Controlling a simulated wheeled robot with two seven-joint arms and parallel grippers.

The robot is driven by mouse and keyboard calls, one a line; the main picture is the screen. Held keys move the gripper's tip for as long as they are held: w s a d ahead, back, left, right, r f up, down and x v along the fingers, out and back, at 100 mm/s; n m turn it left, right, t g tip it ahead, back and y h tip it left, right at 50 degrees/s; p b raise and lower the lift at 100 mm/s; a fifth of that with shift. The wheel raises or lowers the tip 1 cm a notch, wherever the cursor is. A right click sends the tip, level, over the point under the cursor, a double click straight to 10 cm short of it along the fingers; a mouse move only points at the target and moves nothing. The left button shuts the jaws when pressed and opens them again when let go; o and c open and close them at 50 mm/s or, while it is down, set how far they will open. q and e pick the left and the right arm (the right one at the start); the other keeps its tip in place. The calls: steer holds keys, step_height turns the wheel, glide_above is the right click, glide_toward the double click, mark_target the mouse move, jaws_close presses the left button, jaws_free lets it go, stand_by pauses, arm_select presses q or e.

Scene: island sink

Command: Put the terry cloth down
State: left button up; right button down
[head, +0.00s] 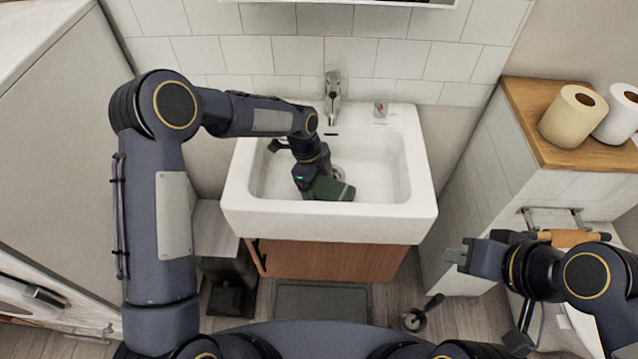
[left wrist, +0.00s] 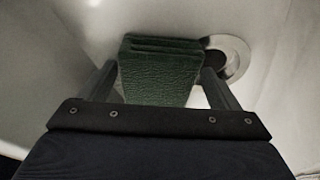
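The terry cloth (left wrist: 160,75) is a dark green folded block between the two fingers of my left gripper (left wrist: 160,82). The fingertips lie against its two sides, and the gripper looks shut on it. In the head view the green cloth (head: 333,189) shows at my left gripper (head: 318,186), low inside the white sink basin (head: 385,180), near its front wall. Whether the cloth touches the basin floor is hard to tell. My right gripper (head: 462,256) is off to the right, in front of the sink and away from it. Its finger gap is unclear.
The faucet (head: 333,98) stands at the back of the sink, and the drain (left wrist: 228,58) is just beyond the cloth. A small item (head: 380,110) sits on the back right rim. Toilet rolls (head: 573,117) stand on a wooden shelf at right. The basin's right part is clear.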

arm_select(q)
steer(key=shift+o, duration=0.2)
steer(key=shift+r, duration=0.15)
steer(key=v, duration=1.2)
steer(key=s+a+r+n+t, duration=0.3)
steer(key=s+a+r+n, duration=0.8)
steer(key=s+a, duration=0.1)
steer(key=s+a+f+n+t, duration=0.1)
steer(key=s+n, duration=0.5)
steer(key=s, duration=0.2)
steer(key=s+a+f+n+t+h, duration=0.1)
steer(key=s+a+n+t, duration=0.1)
steer(key=s+n, duration=0.5)
steer(key=shift+s+a+t, duration=0.15)
steer(key=shift+s+t, duration=0.15)
steer(key=shift+s, duration=0.5)
steer(key=shift+f, duration=0.1)
